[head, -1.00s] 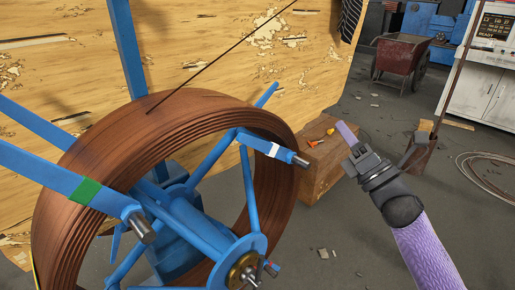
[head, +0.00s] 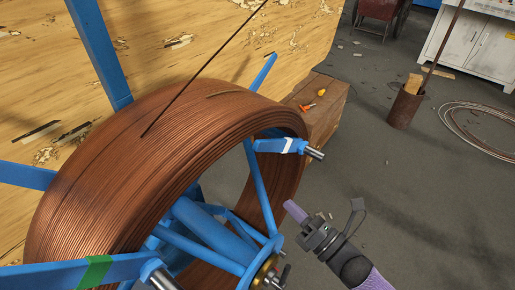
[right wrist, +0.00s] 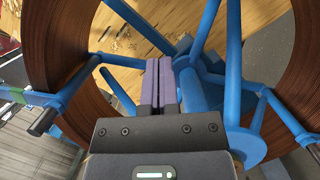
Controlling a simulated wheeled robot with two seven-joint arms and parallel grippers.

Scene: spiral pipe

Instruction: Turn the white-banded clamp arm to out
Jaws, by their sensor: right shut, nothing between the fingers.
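The white-banded clamp arm (head: 288,146) is blue with a white band and a bare metal tip. It lies across the right front rim of the copper coil (head: 170,150), its tip pointing right. My right gripper (head: 294,210) is shut and empty. In the head view it is below the white-banded arm and right of the blue hub, apart from the arm. In the right wrist view its purple fingers (right wrist: 159,82) are together, pointing at the blue spokes inside the coil. My left gripper is out of view.
A green-banded clamp arm (head: 98,270) crosses the coil's lower front. Blue spokes and the hub (head: 265,272) fill the coil's middle. A wooden crate (head: 322,118) with small tools stands behind on the right. The grey floor at the right is mostly clear.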

